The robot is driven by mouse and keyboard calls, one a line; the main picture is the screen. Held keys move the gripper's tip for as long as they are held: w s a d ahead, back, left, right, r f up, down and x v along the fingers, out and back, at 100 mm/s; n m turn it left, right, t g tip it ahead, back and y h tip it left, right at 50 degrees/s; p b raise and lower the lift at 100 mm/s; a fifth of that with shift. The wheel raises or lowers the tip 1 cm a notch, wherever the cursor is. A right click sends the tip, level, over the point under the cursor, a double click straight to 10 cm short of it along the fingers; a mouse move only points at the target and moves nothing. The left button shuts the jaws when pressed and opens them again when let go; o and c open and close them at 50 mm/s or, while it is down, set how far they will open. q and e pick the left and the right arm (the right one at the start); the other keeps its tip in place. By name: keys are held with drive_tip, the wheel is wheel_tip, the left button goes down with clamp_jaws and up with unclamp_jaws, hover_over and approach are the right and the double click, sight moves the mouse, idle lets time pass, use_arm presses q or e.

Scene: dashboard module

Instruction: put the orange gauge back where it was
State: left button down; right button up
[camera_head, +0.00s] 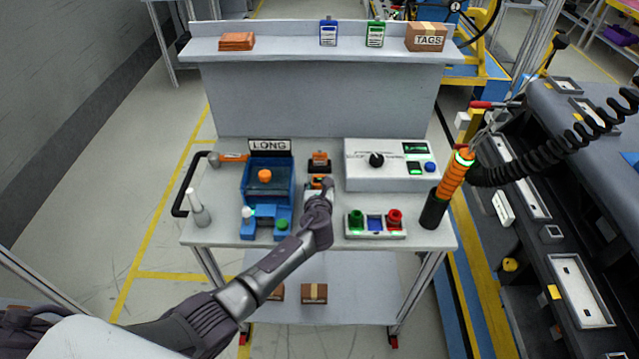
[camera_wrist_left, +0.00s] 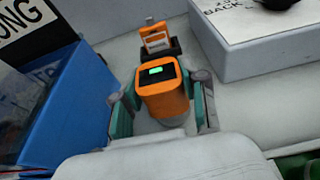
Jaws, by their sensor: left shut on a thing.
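The orange gauge (camera_wrist_left: 163,101), with a dark top and a lit green display, is between the two fingers of my left gripper (camera_wrist_left: 162,108) in the left wrist view. The gripper is shut on it. In the head view my left gripper (camera_head: 318,187) is low over the middle of the table and hides most of the gauge. I cannot tell whether the gauge touches the table. Just behind it stands a dark holder (camera_wrist_left: 160,52) with an orange upright part, which also shows in the head view (camera_head: 319,168). My right gripper is not in view.
A blue fixture (camera_head: 283,186) with a LONG sign (camera_head: 269,145) stands left of the gripper. A white control box (camera_head: 360,178) stands to the right, with a button panel (camera_head: 375,234) in front of it. A dark cup (camera_head: 433,212) holds an orange-banded tool at the right edge.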

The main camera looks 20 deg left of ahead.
use_arm(q)
drive_tip(key=c, duration=0.6)
unclamp_jaws()
drive_tip(key=shift+f, duration=0.2)
drive_tip(key=shift+r, duration=0.25)
drive_tip(key=shift+s+r+p, duration=0.1)
drive_tip(key=shift+s+p, duration=0.1)
drive_tip(key=shift+p, duration=0.1)
drive_tip(key=v, duration=1.1)
drive_tip(key=shift+s+d+p, duration=0.1)
drive_tip(key=shift+s+p, duration=0.2)
